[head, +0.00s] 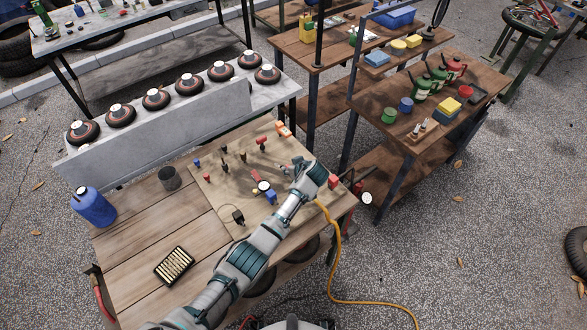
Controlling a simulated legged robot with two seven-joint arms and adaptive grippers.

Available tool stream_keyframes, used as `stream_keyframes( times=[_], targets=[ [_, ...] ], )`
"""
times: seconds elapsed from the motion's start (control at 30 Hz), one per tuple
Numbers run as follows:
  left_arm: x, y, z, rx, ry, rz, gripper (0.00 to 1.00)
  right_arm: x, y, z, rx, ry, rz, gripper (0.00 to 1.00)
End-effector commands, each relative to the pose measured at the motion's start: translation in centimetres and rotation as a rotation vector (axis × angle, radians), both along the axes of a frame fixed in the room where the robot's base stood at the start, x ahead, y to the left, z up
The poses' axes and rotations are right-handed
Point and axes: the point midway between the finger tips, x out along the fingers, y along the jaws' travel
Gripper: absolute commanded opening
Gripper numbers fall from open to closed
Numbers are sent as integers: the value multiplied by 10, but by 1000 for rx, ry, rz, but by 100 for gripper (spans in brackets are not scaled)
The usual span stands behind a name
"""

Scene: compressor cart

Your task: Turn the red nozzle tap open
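A wooden cart top (130,245) carries a lighter board (215,190) with several small fittings. A small red handle (262,140) stands near the back of the board. A red block-like part (333,181) sits at the right edge, just right of my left gripper. I cannot tell which of these red parts is the nozzle tap. My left arm reaches up from the bottom. Its gripper (291,163) is over the right part of the board, below and right of the red handle and apart from it in the picture. Its small fingers do not show clearly whether they are open. My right gripper is out of view.
A dial gauge (264,186) and blue fitting (270,197) are left of my wrist. An orange part (284,129) is at the back. A yellow hose (333,260) hangs right. A blue jug (92,206) stands left. A brown shelf table (465,70) is behind right.

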Motion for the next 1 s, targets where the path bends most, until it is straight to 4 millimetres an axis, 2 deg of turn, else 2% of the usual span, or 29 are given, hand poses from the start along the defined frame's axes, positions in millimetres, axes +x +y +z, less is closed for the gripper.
stream_keyframes(
  times=[0.17,0.6,0.73,1.0],
  targets=[
    [-10,-6,11,-3,-2,-2,42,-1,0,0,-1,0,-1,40],
    [-66,-37,73,0,1,-1,42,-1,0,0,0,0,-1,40],
    [-73,-40,80,0,2,-1,42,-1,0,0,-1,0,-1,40],
    [-75,-40,82,2,3,0,42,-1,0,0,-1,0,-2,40]
  ],
)
